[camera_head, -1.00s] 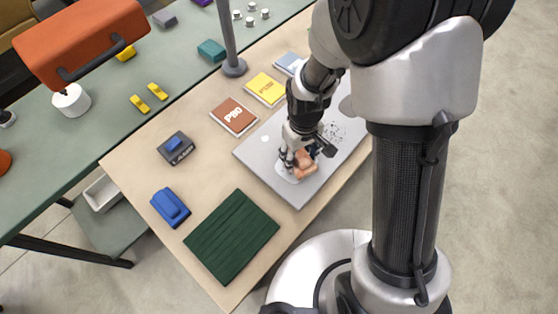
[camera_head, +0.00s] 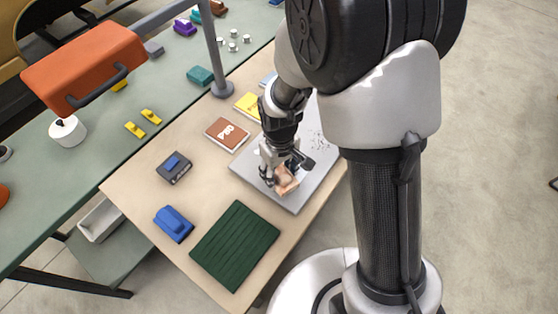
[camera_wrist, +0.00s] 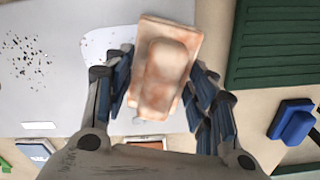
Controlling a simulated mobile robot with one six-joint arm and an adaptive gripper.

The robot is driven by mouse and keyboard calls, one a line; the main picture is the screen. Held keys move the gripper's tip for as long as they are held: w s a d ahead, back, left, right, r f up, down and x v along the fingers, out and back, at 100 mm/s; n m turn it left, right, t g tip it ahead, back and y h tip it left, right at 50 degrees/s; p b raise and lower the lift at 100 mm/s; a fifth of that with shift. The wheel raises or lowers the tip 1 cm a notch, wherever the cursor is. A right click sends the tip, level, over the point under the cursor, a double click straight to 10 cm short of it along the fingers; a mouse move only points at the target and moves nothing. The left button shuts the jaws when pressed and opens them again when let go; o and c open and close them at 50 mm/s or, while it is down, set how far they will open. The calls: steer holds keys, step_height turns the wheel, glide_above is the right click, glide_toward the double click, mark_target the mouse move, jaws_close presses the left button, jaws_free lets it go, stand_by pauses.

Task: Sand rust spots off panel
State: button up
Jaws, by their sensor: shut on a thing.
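My gripper (camera_head: 284,172) is shut on an orange-brown sanding block (camera_head: 287,182) with a raised grip, low over the near end of the grey panel (camera_head: 295,205). In the wrist view the block (camera_wrist: 165,70) sits between my two blue-padded fingers. Whether it touches the panel I cannot tell. The panel (camera_wrist: 60,110) shows a cluster of dark specks (camera_wrist: 25,60) at left and a pale whitish patch (camera_wrist: 105,45) beside the block. My arm hides part of the panel's far end in the head view.
A brown P80 sheet (camera_head: 227,134) and a yellow sheet (camera_head: 248,106) lie beside the panel. A dark green ribbed mat (camera_head: 235,245), a blue block (camera_head: 173,224) and a dark grey box with a blue top (camera_head: 174,168) lie on the wooden table. A lamp pole (camera_head: 215,50) stands behind.

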mark_target(280, 169)
steer(key=shift+r+p, duration=1.55)
steer(key=shift+r, duration=0.8)
